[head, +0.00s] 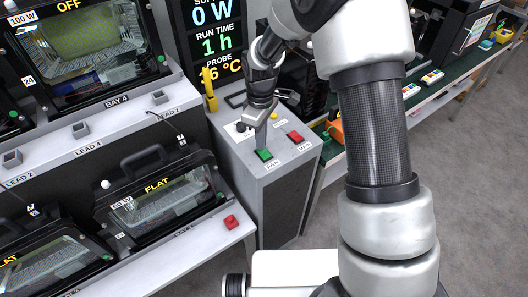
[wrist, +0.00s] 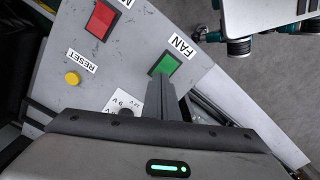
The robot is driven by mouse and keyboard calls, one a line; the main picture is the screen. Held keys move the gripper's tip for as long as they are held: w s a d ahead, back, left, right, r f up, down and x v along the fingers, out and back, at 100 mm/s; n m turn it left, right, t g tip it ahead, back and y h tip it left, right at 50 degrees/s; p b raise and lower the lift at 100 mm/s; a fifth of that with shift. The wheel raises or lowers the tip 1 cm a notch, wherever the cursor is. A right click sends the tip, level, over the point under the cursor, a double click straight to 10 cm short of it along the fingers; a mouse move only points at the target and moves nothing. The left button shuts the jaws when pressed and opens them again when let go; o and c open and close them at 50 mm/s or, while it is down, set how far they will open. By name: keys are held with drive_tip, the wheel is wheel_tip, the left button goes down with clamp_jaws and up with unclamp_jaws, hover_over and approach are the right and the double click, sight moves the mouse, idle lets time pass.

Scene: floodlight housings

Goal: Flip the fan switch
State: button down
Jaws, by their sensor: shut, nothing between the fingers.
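The fan switch (head: 264,154) is a green rocker on the top of a grey console, with a FAN label beside it. In the wrist view the green switch (wrist: 165,64) sits just beyond my fingertips. My gripper (head: 262,146) is shut and empty, pointing down at the switch. In the wrist view the closed fingers (wrist: 160,84) reach the switch's near edge and hide part of it. I cannot tell whether they touch it.
A red switch (head: 295,137) with its own label is beside the fan switch; it also shows in the wrist view (wrist: 101,20). A yellow RESET button (wrist: 72,78) and a dial (wrist: 122,104) share the panel. Floodlight housings (head: 165,202) stand on the benches at left.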

drive_tip(key=shift+f+b, duration=0.35)
drive_tip(key=shift+f, duration=0.25)
wheel_tip(320, 180, up, 7)
drive_tip(key=p, duration=0.4)
drive_tip(key=shift+p, duration=0.35)
idle(0.6)
drive_tip(key=s+d+r+m+t+p, duration=0.1)
drive_tip(key=s+d+r+m, duration=0.25)
drive_tip(key=r, duration=0.55)
drive_tip(key=s+d+r+m+t+p, duration=0.1)
drive_tip(key=s+d+r+m, duration=0.2)
drive_tip(key=r, duration=0.6)
drive_tip(key=s+d+r+m+t, duration=0.1)
drive_tip(key=s+d+r+m, duration=0.2)
drive_tip(key=s, duration=0.5)
drive_tip(key=s+d+r+m+t+p, duration=0.1)
drive_tip(key=s+d+r+m+t, duration=0.1)
drive_tip(key=s+d+r, duration=0.3)
drive_tip(key=s+r+m, duration=0.1)
drive_tip(key=s+r, duration=0.1)
drive_tip(key=s, duration=0.1)
drive_tip(key=shift+s+t, duration=0.25)
drive_tip(key=shift+t, duration=0.05)
